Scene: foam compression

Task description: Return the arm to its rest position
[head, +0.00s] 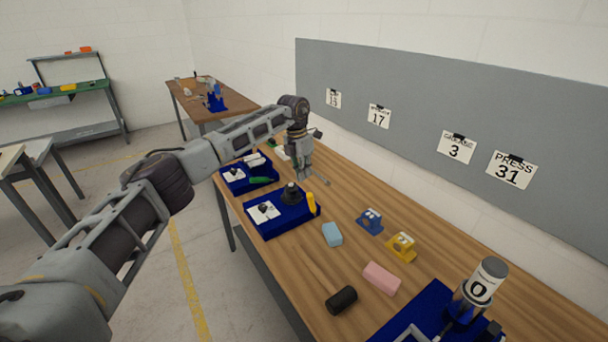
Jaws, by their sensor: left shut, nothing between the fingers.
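My left arm reaches in from the lower left and extends over the wooden table (360,262). My left gripper (302,174) hangs at its end, pointing down above the table. It is shut and holds nothing. Below and near it is a blue tray (272,228) with a white card, a dark knob-like part (291,194) and a yellow piece (311,203). I cannot tell the exact gap between the gripper and these parts. My right gripper is not in view.
A light blue block (332,234), a pink block (381,278) and a black cylinder (341,300) lie on the table. Blue (370,221) and yellow (401,246) fixtures stand behind them. A grey wall panel (420,90) runs behind.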

